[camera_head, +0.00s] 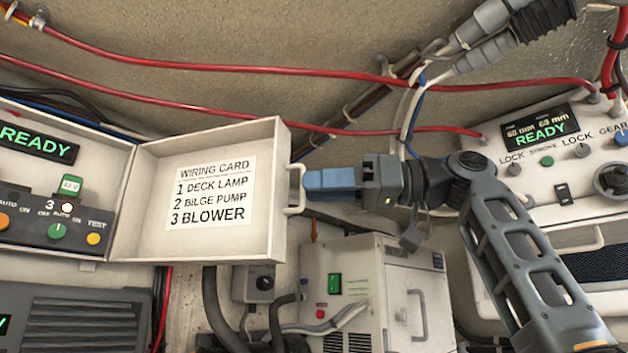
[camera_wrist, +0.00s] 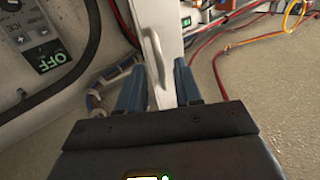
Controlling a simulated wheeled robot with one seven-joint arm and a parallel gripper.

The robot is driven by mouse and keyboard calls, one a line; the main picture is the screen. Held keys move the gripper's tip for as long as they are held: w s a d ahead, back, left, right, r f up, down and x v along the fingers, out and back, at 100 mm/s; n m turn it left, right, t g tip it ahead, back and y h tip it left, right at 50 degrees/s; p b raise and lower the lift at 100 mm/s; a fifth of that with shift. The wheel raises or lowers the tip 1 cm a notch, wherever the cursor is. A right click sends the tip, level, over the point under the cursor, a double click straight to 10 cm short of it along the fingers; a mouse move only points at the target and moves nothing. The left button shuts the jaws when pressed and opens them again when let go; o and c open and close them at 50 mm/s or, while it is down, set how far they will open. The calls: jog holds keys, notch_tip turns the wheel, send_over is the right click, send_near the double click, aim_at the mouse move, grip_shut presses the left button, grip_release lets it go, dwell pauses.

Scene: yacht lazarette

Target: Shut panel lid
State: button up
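The panel lid (camera_head: 125,222) is a white, shallow box door standing open, swung out to the right of its panel. A wiring card is stuck on its inner face. Its white handle (camera_head: 296,190) is on the right edge. My gripper (camera_head: 308,185) is level with the handle, its blue fingers pointing left at it. In the wrist view, the handle (camera_wrist: 154,58) and the lid edge (camera_wrist: 170,25) lie between the two spread fingers (camera_wrist: 156,72). The fingers look apart, with gaps beside the handle. Whether a fingertip touches it is unclear.
The open panel (camera_head: 50,190) at left has a READY display, knobs and a yellow TEST button. A second control box (camera_head: 540,160) stands at right. A white unit (camera_head: 360,290) with a handle sits below my gripper. Red cables (camera_head: 220,68) run across the wall behind.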

jog(key=shift+a, duration=0.75)
jog(key=shift+c, duration=0.4)
grip_shut()
dwell(0.5)
